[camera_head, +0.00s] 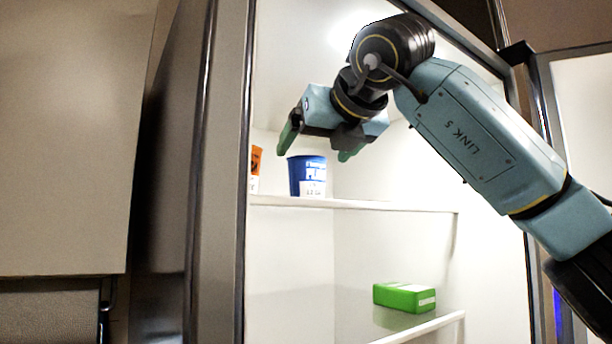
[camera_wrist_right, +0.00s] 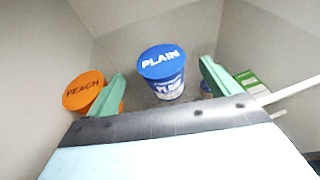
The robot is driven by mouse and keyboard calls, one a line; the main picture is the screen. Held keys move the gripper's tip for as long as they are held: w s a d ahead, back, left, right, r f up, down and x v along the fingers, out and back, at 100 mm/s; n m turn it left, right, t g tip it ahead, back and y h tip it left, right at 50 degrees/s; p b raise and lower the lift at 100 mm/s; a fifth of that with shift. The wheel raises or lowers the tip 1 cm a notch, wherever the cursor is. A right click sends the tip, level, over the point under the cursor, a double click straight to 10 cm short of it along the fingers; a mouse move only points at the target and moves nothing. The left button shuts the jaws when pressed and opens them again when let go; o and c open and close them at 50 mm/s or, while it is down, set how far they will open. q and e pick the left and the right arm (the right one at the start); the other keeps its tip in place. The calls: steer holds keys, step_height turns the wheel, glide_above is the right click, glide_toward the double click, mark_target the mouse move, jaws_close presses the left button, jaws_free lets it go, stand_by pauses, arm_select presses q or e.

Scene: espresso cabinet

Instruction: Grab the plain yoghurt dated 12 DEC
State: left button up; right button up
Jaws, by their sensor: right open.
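A blue yoghurt tub (camera_head: 308,168) marked PLAIN stands upright on the upper shelf of the open cabinet. Its white label's date is too small to read surely. In the right wrist view the plain tub (camera_wrist_right: 164,67) shows its blue lid between and beyond the fingers. My right gripper (camera_head: 320,147) is open and empty, just above the tub in the head view, with its green fingers spread to either side. In the right wrist view the gripper (camera_wrist_right: 164,80) does not appear to touch the tub. My left gripper is out of view.
An orange PEACH tub (camera_wrist_right: 84,92) stands left of the plain tub, close to the left finger, and shows partly behind the cabinet frame (camera_head: 256,160). A green box (camera_head: 404,297) lies on the lower shelf.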

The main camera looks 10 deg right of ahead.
mark_target(311, 156)
steer(key=shift+w+a+f, duration=0.15)
steer(key=shift+w, duration=0.6)
steer(key=shift+p+x, duration=0.5)
steer(key=shift+x, duration=0.35)
steer(key=p+x, duration=0.1)
steer(key=x, duration=0.2)
steer(key=shift+w, duration=0.3)
steer(key=shift+w+f, duration=0.1)
steer(key=shift+w, duration=0.05)
arm_select(q)
steer(key=shift+w+d+r, duration=0.1)
steer(key=shift+w+r, duration=0.35)
steer(key=shift+r, duration=0.2)
steer(key=shift+w+r, duration=0.4)
steer(key=shift+r, duration=0.2)
arm_select(e)
steer(key=c, duration=1.1)
